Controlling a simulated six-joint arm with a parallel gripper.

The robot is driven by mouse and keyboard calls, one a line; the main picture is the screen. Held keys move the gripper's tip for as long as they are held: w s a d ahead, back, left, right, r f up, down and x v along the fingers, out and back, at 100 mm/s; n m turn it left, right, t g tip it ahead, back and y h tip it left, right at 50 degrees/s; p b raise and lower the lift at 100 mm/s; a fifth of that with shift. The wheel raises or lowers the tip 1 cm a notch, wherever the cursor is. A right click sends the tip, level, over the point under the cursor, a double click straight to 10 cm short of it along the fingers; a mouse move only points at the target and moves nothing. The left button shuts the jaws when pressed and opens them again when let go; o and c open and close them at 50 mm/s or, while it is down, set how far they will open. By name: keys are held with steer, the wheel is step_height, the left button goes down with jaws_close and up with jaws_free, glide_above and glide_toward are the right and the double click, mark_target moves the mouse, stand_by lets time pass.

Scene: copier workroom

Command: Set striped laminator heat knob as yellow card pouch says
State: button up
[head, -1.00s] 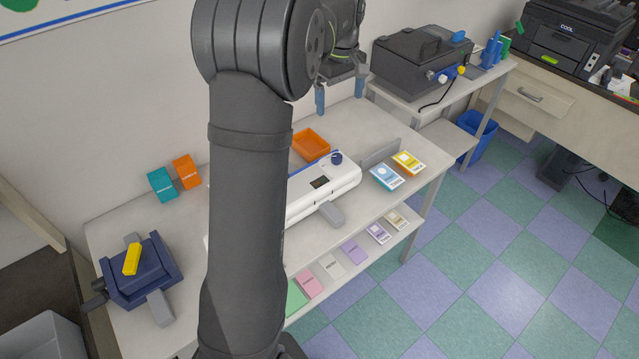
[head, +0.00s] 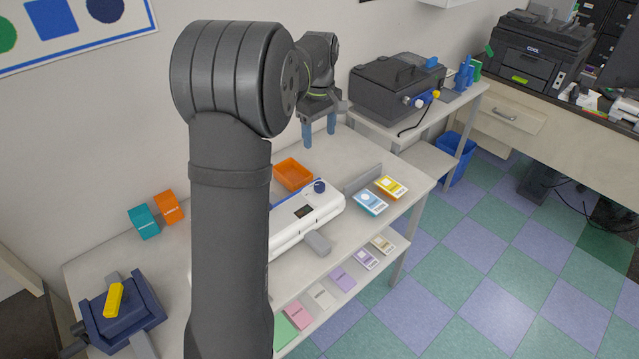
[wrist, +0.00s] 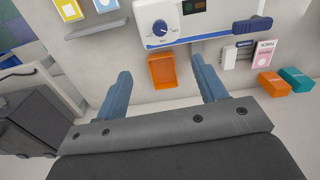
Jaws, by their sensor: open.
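The white laminator (head: 318,208) with a blue stripe lies on the table, partly hidden by my arm in the head view. Its round blue heat knob (head: 319,186) is at its right end; in the wrist view the knob (wrist: 160,27) has a white pointer mark and a printed scale too small to read. The yellow card pouch pack (head: 391,187) lies right of the laminator; it also shows in the wrist view (wrist: 68,10), its print unreadable. My gripper (head: 320,130) is open and empty, above the table behind the laminator, apart from the knob.
An orange tray (head: 293,174) sits behind the laminator, between my fingers in the wrist view. A blue pouch pack (head: 370,202) lies beside the yellow one. A grey upright plate (head: 362,180) stands nearby. A dark machine (head: 398,85) stands on the side table.

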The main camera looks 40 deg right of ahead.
mark_target(319, 184)
steer(key=shift+f, duration=0.2)
steer(key=shift+c, duration=1)
step_height(319, 184, down, 17)
steer(key=shift+f, duration=0.1)
steer(key=c, duration=1)
